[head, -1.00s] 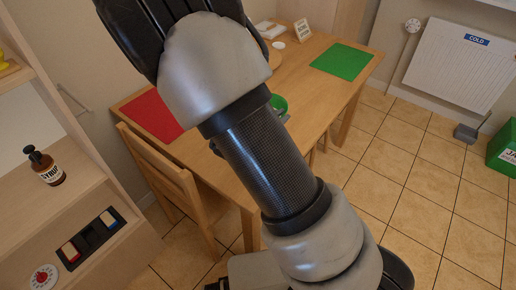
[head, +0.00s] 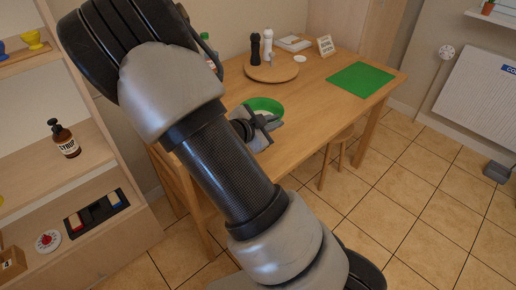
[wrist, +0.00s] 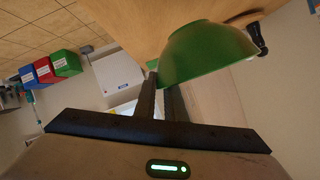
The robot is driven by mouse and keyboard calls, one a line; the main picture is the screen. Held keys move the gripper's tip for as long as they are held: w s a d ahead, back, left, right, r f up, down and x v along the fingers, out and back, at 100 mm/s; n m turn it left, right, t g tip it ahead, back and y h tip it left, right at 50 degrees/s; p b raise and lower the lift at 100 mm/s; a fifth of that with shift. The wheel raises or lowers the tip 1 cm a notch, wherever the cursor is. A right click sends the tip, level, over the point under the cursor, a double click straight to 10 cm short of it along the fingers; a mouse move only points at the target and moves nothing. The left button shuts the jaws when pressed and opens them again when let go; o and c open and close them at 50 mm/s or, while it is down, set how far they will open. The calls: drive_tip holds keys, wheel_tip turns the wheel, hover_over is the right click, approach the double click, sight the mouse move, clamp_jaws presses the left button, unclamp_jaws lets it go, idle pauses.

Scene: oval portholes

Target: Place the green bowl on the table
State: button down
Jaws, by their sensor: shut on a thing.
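The green bowl (head: 264,105) is over the near side of the wooden table (head: 318,92) in the head view. My gripper (head: 262,123) is shut on its near rim. In the wrist view the bowl (wrist: 205,52) fills the upper middle, seen from its outer side, with the finger ends (wrist: 160,82) of my gripper at its rim. The table top (wrist: 140,25) shows past the bowl. I cannot tell whether the bowl touches the table or hangs just above it.
A round wooden board (head: 271,69) with dark and white mills stands behind the bowl. A green mat (head: 361,85) lies at the table's right end. A stool (head: 338,148) is under the front edge. The table top between the bowl and green mat is clear.

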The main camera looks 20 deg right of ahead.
wheel_tip(320, 180, down, 9)
drive_tip(key=b, duration=0.2)
drive_tip(key=shift+f+b, duration=0.1)
drive_tip(key=shift+b, duration=0.2)
drive_tip(key=shift+f, duration=0.15)
drive_tip(key=c, duration=1.8)
unclamp_jaws()
